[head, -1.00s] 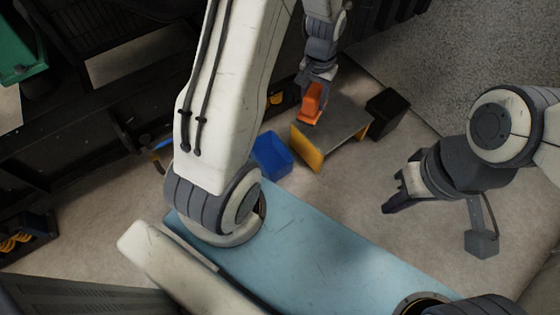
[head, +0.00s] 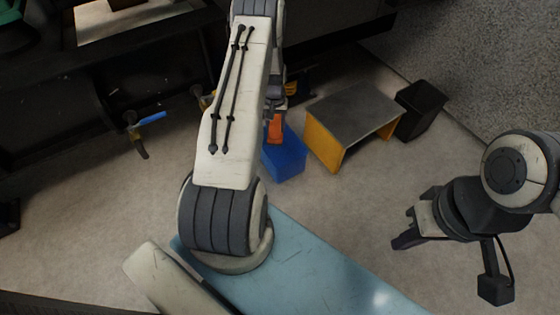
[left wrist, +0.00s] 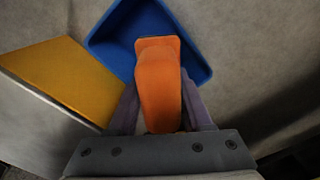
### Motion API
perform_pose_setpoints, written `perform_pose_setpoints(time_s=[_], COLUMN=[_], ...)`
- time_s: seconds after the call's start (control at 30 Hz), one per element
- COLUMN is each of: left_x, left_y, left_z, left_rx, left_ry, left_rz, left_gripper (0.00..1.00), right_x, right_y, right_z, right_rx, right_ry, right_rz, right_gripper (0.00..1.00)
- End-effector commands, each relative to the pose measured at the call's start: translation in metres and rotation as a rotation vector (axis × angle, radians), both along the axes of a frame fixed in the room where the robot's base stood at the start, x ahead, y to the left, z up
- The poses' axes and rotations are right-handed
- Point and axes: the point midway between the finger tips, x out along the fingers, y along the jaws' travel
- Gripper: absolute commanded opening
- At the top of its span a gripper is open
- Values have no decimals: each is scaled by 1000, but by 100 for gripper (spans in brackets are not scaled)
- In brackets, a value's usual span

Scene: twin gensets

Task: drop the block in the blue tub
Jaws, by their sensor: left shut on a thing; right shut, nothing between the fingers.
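The orange block (head: 275,128) is in the jaws of my left gripper (head: 274,112), which is shut on it. In the left wrist view the block (left wrist: 158,85) stands out between the fingers, with its far end in front of the blue tub (left wrist: 196,62). In the head view the block overlaps the upper left part of the blue tub (head: 287,161), which stands on the floor. The block appears to be over the tub; its exact height is hard to tell. My right gripper (head: 403,229) is shut and empty at the right, away from the tub.
A low table with a grey top (head: 352,105) and yellow sides stands just right of the tub. A black bin (head: 421,108) is beyond it. A valve with a blue handle (head: 150,119) is at the left. Floor in front of the table is clear.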

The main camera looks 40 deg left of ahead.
Motion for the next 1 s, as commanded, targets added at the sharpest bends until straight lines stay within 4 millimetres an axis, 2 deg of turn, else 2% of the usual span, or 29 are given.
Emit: perform_pose_setpoints(time_s=[0.27,0.63,0.77,1.0], left_x=[0,0,0,0], left_y=[4,3,3,3], left_z=[-18,-61,-67,-66], left_rx=[1,1,1,1], left_ry=[-2,-2,-2,-2], left_rz=[7,7,6,6], left_gripper=[5,5,5,5], right_x=[0,0,0,0], right_y=[0,0,0,0], right_z=[-15,-56,-62,-61], right_rx=[1,0,0,0], right_ry=[-1,0,0,0], right_rz=[0,0,0,0], right_gripper=[0,0,0,0])
